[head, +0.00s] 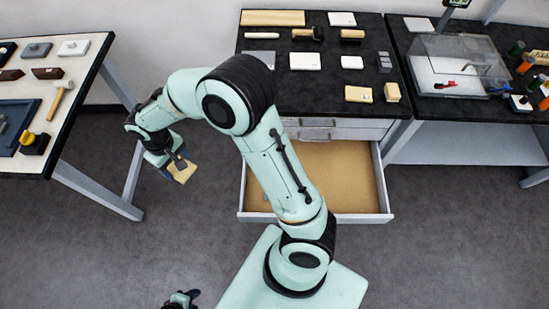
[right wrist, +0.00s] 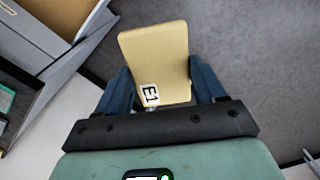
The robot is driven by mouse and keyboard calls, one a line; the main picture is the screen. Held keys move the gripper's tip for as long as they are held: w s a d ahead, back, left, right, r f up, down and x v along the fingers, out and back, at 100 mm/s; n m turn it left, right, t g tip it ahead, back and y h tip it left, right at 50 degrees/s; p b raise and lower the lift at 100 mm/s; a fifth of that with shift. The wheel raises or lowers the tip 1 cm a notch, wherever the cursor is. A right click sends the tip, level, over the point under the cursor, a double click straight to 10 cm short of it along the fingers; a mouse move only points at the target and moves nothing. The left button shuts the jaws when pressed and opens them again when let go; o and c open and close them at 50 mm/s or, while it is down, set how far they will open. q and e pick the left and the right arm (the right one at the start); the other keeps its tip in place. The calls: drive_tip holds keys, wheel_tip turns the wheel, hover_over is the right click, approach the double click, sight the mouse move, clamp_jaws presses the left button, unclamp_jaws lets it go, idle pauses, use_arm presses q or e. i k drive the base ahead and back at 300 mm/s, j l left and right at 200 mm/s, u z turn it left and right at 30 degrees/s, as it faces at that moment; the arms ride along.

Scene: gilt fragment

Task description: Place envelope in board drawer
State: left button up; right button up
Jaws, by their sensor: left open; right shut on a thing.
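The tan envelope (head: 184,175) is held in the jaws of my right gripper (head: 176,163), above the floor left of the bench. In the right wrist view the envelope (right wrist: 158,52) is between both fingers of my right gripper (right wrist: 160,90), with a black-and-white E1 label at its near end. The drawer (head: 368,217) under the middle bench is pulled open with a tan bottom; my arm covers part of it. A drawer corner shows at the upper left of the right wrist view (right wrist: 45,38). My left gripper (head: 182,300) is open, partly cut off by the bottom edge.
The black bench top (head: 270,85) above the drawer carries several small boxes and tools. A table (head: 75,95) at left holds blocks, a hammer and a blue tray. A right bench (head: 400,60) carries a clear case and bottles. Floor between the left table and drawer is clear.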

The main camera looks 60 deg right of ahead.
sight(347, 194)
drive_tip(key=k+l+z, duration=0.9)
drive_tip(key=l, duration=0.25)
drive_tip(key=i, duration=0.05)
